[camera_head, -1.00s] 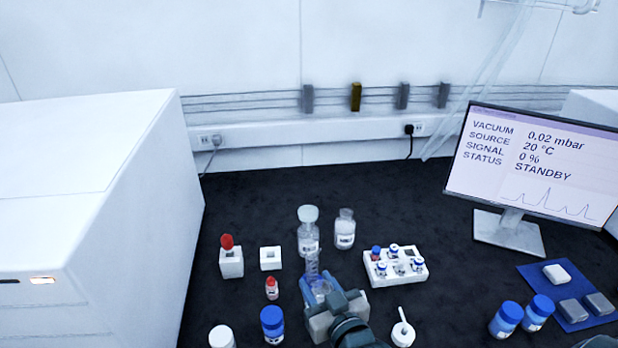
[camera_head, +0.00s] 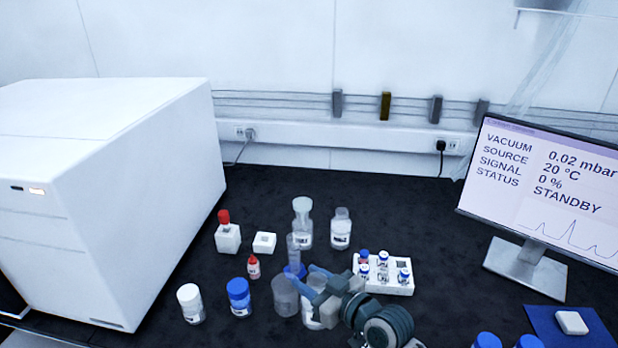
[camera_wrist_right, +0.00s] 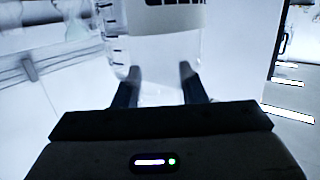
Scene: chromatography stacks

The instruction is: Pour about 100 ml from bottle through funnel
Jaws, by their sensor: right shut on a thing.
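My right gripper (camera_head: 318,284) is in the lower middle of the head view. It is shut on a clear bottle (camera_head: 311,316), which is partly hidden behind the gripper. A clear bottle with a pale, wide top (camera_head: 302,228), perhaps the funnel, stands farther back. A clear cylinder with a blue base (camera_head: 293,257) stands in front of it. I cannot see any liquid stream. My left gripper is not in view.
A clear beaker (camera_head: 284,298) stands just left of the gripper. A stoppered bottle (camera_head: 341,232) is behind, and a white vial rack (camera_head: 398,290) is to the right. Capped jars (camera_head: 239,298) stand left. A large white instrument (camera_head: 110,200) and a monitor (camera_head: 545,200) flank the bench.

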